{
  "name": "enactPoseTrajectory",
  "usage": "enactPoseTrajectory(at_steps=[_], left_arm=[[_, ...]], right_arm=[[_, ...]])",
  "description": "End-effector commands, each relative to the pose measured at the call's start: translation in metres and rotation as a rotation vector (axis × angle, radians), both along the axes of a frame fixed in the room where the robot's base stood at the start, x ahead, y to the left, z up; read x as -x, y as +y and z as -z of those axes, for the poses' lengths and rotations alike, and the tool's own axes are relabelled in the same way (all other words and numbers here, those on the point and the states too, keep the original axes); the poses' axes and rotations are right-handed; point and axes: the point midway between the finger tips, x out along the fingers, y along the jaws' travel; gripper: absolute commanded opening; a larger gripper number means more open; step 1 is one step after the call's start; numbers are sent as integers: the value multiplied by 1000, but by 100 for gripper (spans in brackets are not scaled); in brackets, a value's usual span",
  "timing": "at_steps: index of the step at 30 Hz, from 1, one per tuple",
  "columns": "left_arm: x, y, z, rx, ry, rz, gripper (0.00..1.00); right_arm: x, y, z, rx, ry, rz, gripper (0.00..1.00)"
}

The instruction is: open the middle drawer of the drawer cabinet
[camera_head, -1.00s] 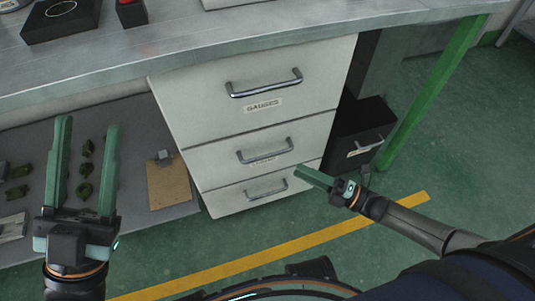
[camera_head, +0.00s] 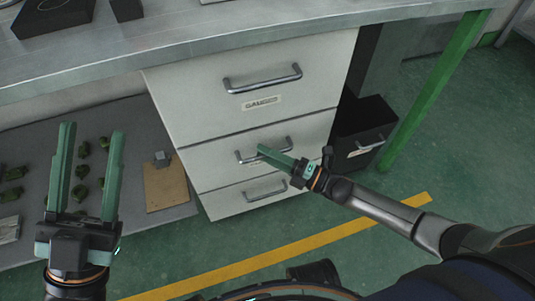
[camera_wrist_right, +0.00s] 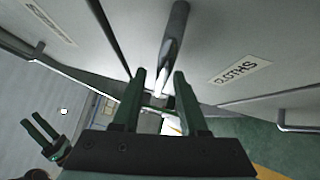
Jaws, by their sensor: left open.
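The white drawer cabinet (camera_head: 215,161) hangs under the bench with three drawers, all shut. The middle drawer (camera_head: 310,130) has a metal bar handle (camera_head: 280,144), partly covered by my right gripper (camera_head: 262,150). In the right wrist view, the handle (camera_wrist_right: 173,40) runs down toward the gap between the fingers of my right gripper (camera_wrist_right: 160,75), beside a label reading CLOTHS (camera_wrist_right: 240,71). The fingers are apart there, and I cannot tell whether they touch the bar. My left gripper (camera_head: 92,129) is open and empty, left of the cabinet.
The grey bench top (camera_head: 200,45) overhangs the cabinet. A lower shelf (camera_head: 125,120) at left holds several green parts and a clipboard (camera_head: 166,187). A black bin (camera_head: 362,135) and a green table leg (camera_head: 432,95) stand at right. Floor in front is clear.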

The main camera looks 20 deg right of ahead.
Motion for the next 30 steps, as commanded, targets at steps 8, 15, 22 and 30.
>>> enactPoseTrajectory(at_steps=[8,15,22,30], left_arm=[[0,0,0,1,1,0,50],[0,0,0,1,1,0,50],[0,0,0,1,1,0,50],[0,0,0,1,1,0,50]], right_arm=[[0,0,0,0,0,0,10],[0,0,0,0,0,0,0],[0,-1,0,1,1,0,0],[0,-1,0,1,1,1,0]])
